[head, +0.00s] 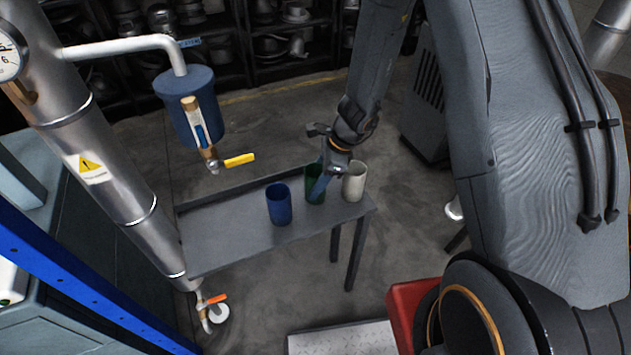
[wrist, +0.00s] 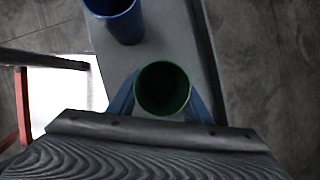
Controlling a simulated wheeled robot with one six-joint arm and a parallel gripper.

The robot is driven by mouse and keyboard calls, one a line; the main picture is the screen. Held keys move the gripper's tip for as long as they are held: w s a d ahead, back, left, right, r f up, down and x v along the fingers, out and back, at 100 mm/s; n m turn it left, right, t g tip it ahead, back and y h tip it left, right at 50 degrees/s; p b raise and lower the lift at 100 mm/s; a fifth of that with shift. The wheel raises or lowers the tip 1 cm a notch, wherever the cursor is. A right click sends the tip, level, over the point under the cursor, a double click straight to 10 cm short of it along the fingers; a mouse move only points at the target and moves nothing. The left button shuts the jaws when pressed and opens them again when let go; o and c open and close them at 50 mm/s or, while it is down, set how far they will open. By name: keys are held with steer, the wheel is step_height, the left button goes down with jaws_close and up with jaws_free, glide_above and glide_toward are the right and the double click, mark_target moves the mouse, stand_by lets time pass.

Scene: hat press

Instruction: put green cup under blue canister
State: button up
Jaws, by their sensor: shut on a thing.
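The green cup (head: 315,186) stands upright at the right part of the small grey table (head: 215,240), between a blue cup and a white cup. My gripper (head: 322,184) is shut on the green cup, its blue fingers on either side of it. In the wrist view the green cup (wrist: 163,88) shows from above, open and dark inside, between the two fingers (wrist: 162,100). Whether it is lifted off the table I cannot tell. The blue canister (head: 190,100) hangs from a white pipe above the table's left part, with a tap and yellow handle (head: 239,160) below.
The blue cup (head: 278,205) stands just left of the green cup and also shows in the wrist view (wrist: 122,22). The white cup (head: 355,182) stands close on the right. The table's left part is clear. A thick metal pipe (head: 120,190) rises at the left.

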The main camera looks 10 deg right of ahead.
steer(key=shift+f, duration=0.1)
steer(key=o, duration=0.7)
steer(key=shift+f, duration=0.1)
steer(key=shift+c, duration=0.2)
steer(key=o, duration=0.4)
steer(key=shift+o, duration=0.2)
